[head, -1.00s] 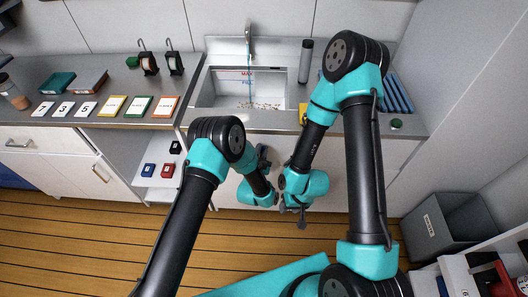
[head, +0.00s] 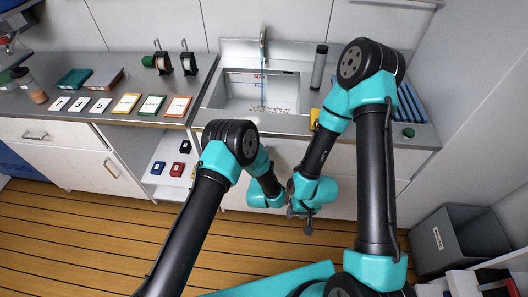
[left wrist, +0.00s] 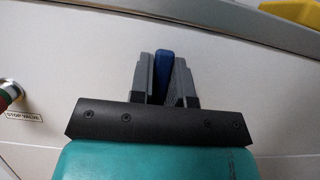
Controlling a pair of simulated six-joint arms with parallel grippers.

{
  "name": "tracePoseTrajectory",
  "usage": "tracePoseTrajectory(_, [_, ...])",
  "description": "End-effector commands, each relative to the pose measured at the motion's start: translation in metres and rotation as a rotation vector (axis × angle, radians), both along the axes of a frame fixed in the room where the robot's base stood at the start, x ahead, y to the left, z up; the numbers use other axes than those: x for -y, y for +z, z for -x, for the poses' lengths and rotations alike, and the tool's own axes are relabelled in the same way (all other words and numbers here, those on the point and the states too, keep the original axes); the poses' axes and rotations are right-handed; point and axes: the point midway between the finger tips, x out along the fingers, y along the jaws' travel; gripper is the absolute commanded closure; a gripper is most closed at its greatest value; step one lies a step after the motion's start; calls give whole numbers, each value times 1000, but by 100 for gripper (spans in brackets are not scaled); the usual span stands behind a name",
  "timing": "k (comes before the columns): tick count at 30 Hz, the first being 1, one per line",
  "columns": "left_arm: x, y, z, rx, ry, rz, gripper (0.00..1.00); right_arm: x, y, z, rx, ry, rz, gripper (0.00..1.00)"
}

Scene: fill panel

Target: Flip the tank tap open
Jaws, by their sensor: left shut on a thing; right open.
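My left gripper (left wrist: 163,62) is shut on a narrow blue piece (left wrist: 165,58) in front of a pale panel. Whether this is the tank tap's handle I cannot tell; its lower part is hidden between the fingers. In the head view my left arm hides that gripper. My right gripper (head: 303,218) is open, pointing down in front of the pale cabinet front. The tank (head: 222,92) is a basin in the counter with a red MAX mark and a blue FILL mark. A metal spout (head: 263,42) stands behind it, with a thin bluish streak below.
A stop valve knob (left wrist: 8,94), red and green, sits left of my left gripper above its label. A yellow thing (left wrist: 292,10) is at upper right. A grey bin (head: 455,240) is at right.

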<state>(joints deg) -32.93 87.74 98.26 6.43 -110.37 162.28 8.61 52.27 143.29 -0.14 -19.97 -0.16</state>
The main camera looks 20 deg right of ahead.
Motion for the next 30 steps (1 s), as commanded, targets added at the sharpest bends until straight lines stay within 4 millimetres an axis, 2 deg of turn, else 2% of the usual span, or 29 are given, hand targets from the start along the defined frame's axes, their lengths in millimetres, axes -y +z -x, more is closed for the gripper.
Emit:
tracePoseTrajectory(8, [0,-1,0,-3,-1,1,100,0,0,0,0,0,0,57])
tracePoseTrajectory(9, [0,-1,0,-3,-1,1,79,0,0,0,0,0,0,57])
tracePoseTrajectory(16, [0,0,0,-1,0,1,57,0,0,0,0,0,0,57])
tracePoseTrajectory(30, [0,0,0,2,0,-7,57,0,0,0,0,0,0,57])
